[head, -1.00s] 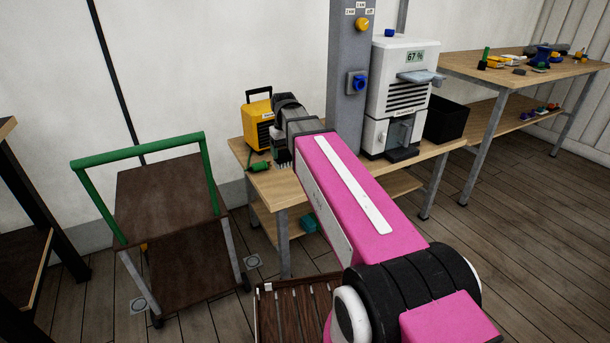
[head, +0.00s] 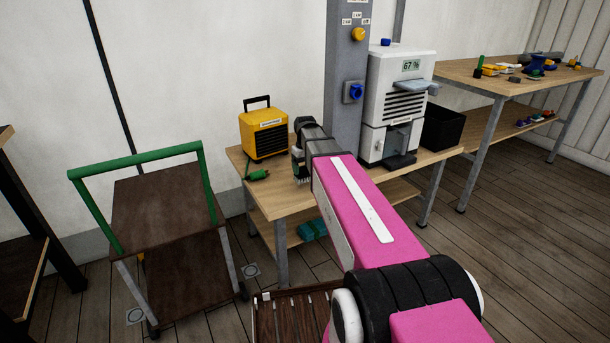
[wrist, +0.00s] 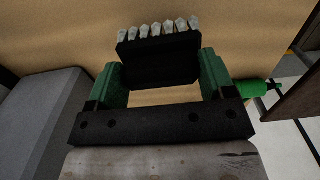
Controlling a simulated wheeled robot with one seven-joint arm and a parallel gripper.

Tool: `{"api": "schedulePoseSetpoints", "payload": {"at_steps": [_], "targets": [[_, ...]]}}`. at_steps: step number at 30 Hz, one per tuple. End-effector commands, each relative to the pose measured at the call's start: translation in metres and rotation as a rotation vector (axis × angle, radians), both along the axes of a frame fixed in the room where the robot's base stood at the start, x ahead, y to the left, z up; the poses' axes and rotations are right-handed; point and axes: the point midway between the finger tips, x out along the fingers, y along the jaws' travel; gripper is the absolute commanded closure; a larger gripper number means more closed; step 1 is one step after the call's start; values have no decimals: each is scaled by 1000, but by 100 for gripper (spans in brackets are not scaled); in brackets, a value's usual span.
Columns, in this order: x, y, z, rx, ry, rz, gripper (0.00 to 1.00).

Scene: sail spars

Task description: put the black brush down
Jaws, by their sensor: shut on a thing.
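The black brush (wrist: 160,62) is held between the green fingers of my gripper (wrist: 160,78) in the wrist view. Its row of pale bristle tufts points away from the palm. In the head view my gripper (head: 297,164) hangs over the left part of the wooden bench (head: 284,203), and pale bristles show at its lower end. The bench top lies behind the brush in the wrist view. I cannot tell whether the bristles touch it. Most of the brush is hidden in the head view.
A yellow heater (head: 264,134) stands at the back left of the bench, with a green plug (head: 257,175) at the left edge. A grey post (head: 346,90) and white machine (head: 397,100) are to the right. A green-handled cart (head: 165,205) stands left.

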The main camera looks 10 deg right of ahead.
Motion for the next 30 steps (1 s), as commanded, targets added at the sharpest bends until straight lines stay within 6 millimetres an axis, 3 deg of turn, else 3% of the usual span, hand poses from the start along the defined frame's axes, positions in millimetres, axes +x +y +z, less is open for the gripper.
{"api": "schedulePoseSetpoints", "payload": {"at_steps": [7,19,20,22,30], "targets": [[0,0,-31,-1,2,0,52],[0,1,-36,0,1,0,52],[0,1,-36,0,1,0,21],[0,1,-36,0,1,0,0],[0,1,-34,0,0,0,0]]}}
